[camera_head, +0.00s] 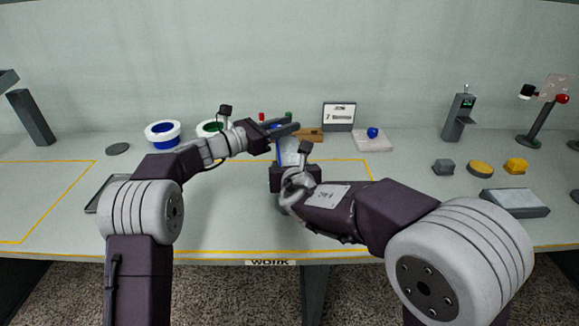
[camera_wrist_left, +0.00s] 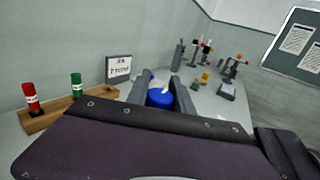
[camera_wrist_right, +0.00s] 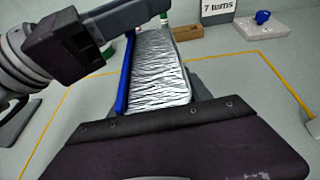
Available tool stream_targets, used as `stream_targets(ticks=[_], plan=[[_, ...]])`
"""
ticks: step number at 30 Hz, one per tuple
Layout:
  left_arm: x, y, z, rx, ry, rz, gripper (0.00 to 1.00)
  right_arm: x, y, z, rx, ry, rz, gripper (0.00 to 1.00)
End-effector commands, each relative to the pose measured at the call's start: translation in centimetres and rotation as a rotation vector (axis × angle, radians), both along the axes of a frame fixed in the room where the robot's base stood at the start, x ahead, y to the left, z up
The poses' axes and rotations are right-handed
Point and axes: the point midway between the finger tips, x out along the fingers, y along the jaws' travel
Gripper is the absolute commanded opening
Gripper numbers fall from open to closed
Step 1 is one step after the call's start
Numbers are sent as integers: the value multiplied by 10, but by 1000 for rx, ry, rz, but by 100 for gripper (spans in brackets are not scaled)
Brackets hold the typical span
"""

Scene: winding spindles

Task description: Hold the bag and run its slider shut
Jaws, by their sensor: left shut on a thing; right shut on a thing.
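The bag (camera_wrist_right: 160,72) is a silvery sheet with dark streaks in the right wrist view, with a blue strip (camera_wrist_right: 125,78) along its left edge. In the head view it shows as a pale patch (camera_head: 291,153) between my grippers. My right gripper (camera_head: 295,171) is shut on the bag's near end; its fingertips are mostly hidden behind the bag. My left gripper (camera_head: 291,130) is at the bag's far end, shut on a blue piece (camera_wrist_left: 160,98) that looks like the slider. How far the seal is closed cannot be told.
A wooden rack (camera_wrist_left: 68,108) with a red bottle (camera_wrist_left: 31,97) and a green bottle (camera_wrist_left: 77,84) stands behind the bag. A sign (camera_head: 339,116) and a pad with a blue knob (camera_head: 372,132) are to its right.

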Motion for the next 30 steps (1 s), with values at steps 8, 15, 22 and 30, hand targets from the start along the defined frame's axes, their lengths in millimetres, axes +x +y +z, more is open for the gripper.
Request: stream_targets(ticks=[8,15,22,30], plan=[[1,0,1,-1,0,1,51,-1,1,-2,-2,5,3,10],[0,0,0,-1,1,1,51,-1,1,-2,-1,5,2,10],[-15,26,1,-1,1,5,51,-1,0,-2,-1,5,2,10],[-51,82,1,-1,-1,5,51,-1,1,-2,-1,6,2,10]])
